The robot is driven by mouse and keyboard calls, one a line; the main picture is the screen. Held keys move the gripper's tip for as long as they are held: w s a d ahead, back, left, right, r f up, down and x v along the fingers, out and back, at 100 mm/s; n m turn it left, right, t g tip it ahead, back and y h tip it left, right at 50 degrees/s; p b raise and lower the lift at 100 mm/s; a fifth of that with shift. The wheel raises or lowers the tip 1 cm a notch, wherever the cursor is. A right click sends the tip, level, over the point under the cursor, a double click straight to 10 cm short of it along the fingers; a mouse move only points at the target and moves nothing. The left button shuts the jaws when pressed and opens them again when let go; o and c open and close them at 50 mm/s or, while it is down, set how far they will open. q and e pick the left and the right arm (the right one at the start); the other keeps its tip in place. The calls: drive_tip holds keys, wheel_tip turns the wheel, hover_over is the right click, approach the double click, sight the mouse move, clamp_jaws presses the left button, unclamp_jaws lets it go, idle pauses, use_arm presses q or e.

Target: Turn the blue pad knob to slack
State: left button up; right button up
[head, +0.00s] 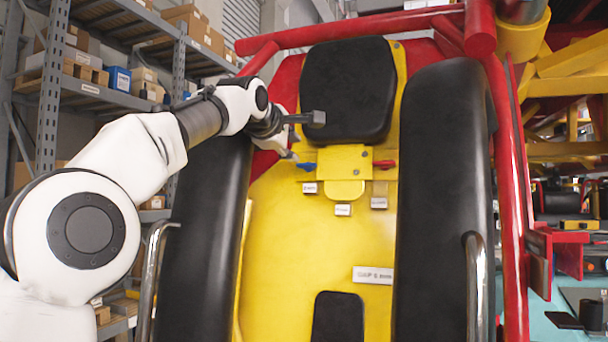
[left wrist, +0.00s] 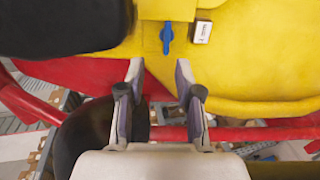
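The blue pad knob (head: 309,166) sits on the left side of a yellow block under the black headrest pad. It also shows in the left wrist view (left wrist: 167,37), ahead of the fingertips and roughly in line with the gap between them. My left gripper (head: 305,138) is open and empty, close to the knob at its upper left, and appears apart from it. It shows open in the left wrist view (left wrist: 160,68) too. A small white label (head: 310,187) is below the knob; its text is too small to read. My right gripper is not in view.
The headrest pad (head: 348,90) is right above the block. A red knob (head: 384,164) is on the block's right side. Black padded bolsters (head: 445,200) flank the yellow seat back (head: 290,270). Red bars (head: 510,200) frame the seat. Shelves (head: 90,90) stand at the left.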

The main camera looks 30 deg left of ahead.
sight(306, 164)
use_arm(q)
drive_tip(key=p+x, duration=0.1)
drive_tip(key=x, duration=0.2)
drive_tip(key=p+x, duration=0.2)
drive_tip(key=x, duration=0.1)
drive_tip(key=f+p+x, duration=0.1)
drive_tip(key=p+x, duration=0.1)
drive_tip(key=x, duration=0.1)
drive_tip(key=shift+s+d, duration=0.15)
drive_tip(key=shift+s, duration=0.2)
drive_tip(key=shift+w, duration=0.1)
clamp_jaws()
